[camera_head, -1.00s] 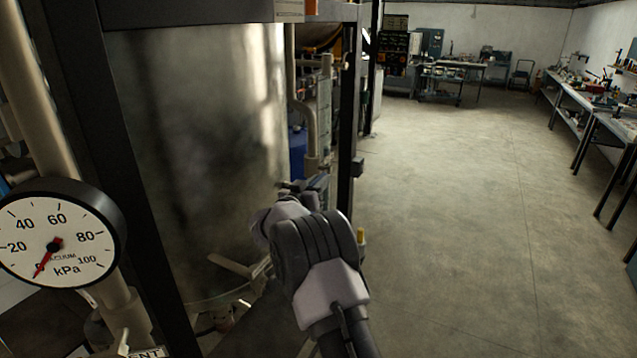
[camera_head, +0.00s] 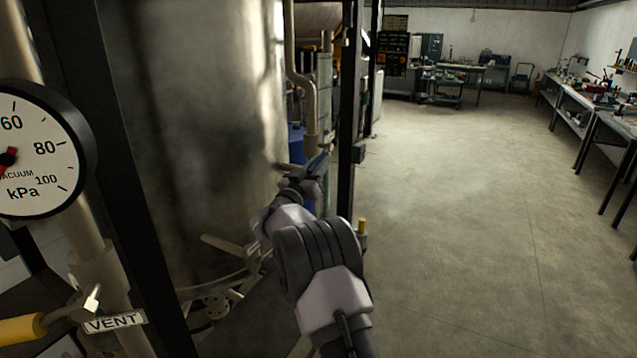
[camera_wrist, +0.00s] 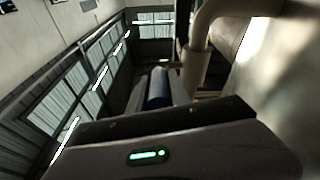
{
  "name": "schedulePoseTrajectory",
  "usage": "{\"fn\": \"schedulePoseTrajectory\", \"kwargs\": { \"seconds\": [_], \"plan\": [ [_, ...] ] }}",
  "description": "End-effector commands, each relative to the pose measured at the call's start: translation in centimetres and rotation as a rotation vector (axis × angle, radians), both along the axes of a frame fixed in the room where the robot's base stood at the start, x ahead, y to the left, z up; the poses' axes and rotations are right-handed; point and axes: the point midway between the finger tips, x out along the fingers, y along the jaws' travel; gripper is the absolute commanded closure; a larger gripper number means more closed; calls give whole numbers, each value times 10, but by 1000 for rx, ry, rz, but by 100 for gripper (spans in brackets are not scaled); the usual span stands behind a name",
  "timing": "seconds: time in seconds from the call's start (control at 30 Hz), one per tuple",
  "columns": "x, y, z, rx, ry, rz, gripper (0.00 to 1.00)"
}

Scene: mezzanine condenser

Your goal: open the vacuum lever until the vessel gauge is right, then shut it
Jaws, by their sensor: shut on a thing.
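The gauge (camera_head: 45,150), a white kPa dial marked VACUUM with a black rim, is cut off by the left edge in the head view. Only the red hub of its needle shows, so its reading cannot be told. My gripper (camera_wrist: 158,78) is shut on a blue rounded handle (camera_wrist: 158,92) between its two pale fingers in the wrist view. This appears to be the vacuum lever; its label and pivot are not visible. In the head view my wrist and arm partly hide the gripper beside the steel vessel (camera_head: 195,130).
A yellow-handled lever (camera_head: 22,328) with a VENT plate (camera_head: 115,322) is at lower left. A dark frame post (camera_head: 349,130) stands just right of my gripper. Pipes (camera_head: 308,95) rise behind it. The floor (camera_head: 460,210) to the right is open, with benches along the far-right wall.

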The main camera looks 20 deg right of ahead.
Motion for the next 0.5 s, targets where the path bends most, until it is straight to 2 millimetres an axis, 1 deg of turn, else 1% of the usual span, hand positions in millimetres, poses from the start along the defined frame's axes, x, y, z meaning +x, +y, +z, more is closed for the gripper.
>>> {"fn": "schedulePoseTrajectory", "kwargs": {
  "seconds": [0.03,0.1,0.27,0.5],
  "plan": [
    [0,-1,-17,-22,-19,-1,100],
    [1,-2,-18,-54,-44,0,100],
    [2,-3,-17,-101,-79,-1,100],
    [2,-3,-12,-112,-87,-1,100]
  ]
}}
